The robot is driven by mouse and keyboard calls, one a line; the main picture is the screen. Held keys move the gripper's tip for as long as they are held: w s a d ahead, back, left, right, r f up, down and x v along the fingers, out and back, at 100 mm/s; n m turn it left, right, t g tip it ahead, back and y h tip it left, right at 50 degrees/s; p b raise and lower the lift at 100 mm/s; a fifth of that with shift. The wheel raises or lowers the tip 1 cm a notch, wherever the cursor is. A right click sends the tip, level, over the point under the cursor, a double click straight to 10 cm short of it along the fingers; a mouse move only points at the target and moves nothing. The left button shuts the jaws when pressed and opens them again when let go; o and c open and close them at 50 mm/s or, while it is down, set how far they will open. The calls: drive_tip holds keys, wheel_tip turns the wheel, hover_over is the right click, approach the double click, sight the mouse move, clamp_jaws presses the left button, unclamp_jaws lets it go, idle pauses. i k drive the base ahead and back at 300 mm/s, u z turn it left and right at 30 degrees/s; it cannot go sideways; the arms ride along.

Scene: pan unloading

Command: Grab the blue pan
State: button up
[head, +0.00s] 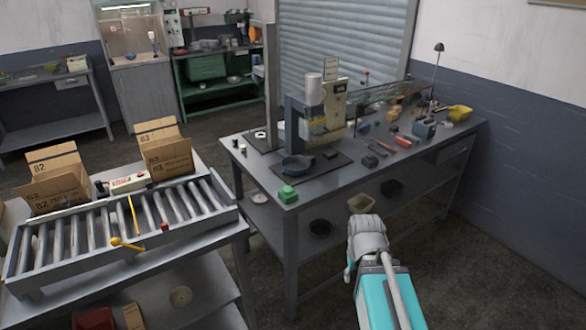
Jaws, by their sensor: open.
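The blue pan (297,166) is small, round and dark blue. It sits upright on a dark flat plate (328,176) near the front left of the workbench (345,198), at the foot of a bench machine. Its handle is hard to make out. My teal and grey arm rises from the bottom right, in front of the bench and apart from the pan. I cannot make out the gripper's fingers in this view.
A green block (288,194) sits at the bench's near left corner, close to the pan. A grey and cream machine (320,115) stands behind the pan. Tools lie to the right. A roller conveyor (130,232) with cardboard boxes (163,147) stands left.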

sight(295, 165)
drive_tip(key=z, duration=0.1)
drive_tip(key=i, duration=1)
drive_tip(key=u, duration=0.1)
